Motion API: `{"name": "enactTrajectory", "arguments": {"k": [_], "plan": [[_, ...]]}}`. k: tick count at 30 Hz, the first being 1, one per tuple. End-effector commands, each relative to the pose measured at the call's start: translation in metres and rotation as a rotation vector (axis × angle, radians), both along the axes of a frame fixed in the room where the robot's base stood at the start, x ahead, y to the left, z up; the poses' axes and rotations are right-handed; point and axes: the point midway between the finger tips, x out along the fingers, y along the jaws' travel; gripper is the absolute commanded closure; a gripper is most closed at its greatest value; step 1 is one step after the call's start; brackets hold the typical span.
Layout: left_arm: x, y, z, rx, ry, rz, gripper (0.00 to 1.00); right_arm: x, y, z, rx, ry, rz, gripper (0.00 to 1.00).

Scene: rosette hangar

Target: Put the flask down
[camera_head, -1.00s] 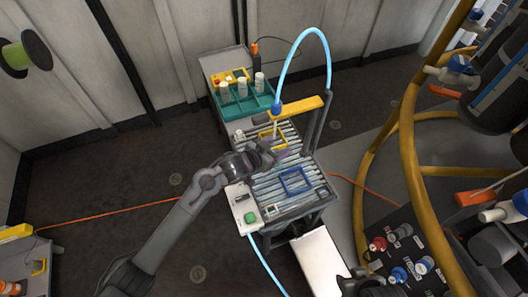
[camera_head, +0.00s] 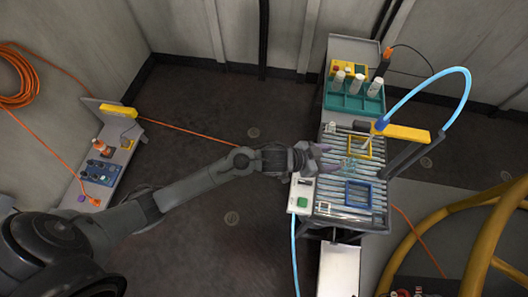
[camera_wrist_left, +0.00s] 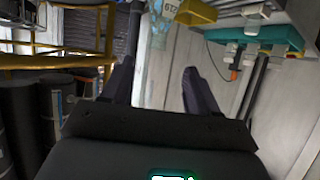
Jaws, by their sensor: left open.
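A clear, faintly teal flask (camera_head: 348,165) is on the roller-topped bench (camera_head: 338,208), between a yellow square frame (camera_head: 352,154) and a blue square frame (camera_head: 347,192). Its outline is faint, and I cannot tell if it overlaps the yellow frame. My left gripper (camera_head: 328,158) is open, at the bench's left side, with its fingers pointing at the flask. In the left wrist view the flask (camera_wrist_left: 158,30) shows as clear glass beyond the spread fingers of the left gripper (camera_wrist_left: 163,45); its top is cut off. My right gripper is not in view.
A teal rack (camera_head: 352,102) with white bottles stands behind the rollers. A yellow arm (camera_head: 408,132) with a blue hose (camera_head: 462,80) overhangs the right side. A white box with a green button (camera_head: 301,198) is at the near left edge. Yellow pipes (camera_head: 478,228) curve at the right.

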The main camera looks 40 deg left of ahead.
Motion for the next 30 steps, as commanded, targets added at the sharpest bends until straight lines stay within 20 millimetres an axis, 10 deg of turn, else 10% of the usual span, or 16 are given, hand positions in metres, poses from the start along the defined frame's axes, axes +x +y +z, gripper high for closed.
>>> {"name": "enactTrajectory", "arguments": {"k": [18, 30], "plan": [[-0.247, 0.135, -0.046, 0.334, 0.662, 0.471, 0.41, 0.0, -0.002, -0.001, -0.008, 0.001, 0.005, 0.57], [-0.28, 0.148, -0.044, 0.359, 0.762, 0.487, 0.41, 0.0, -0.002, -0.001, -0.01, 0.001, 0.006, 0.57]]}}
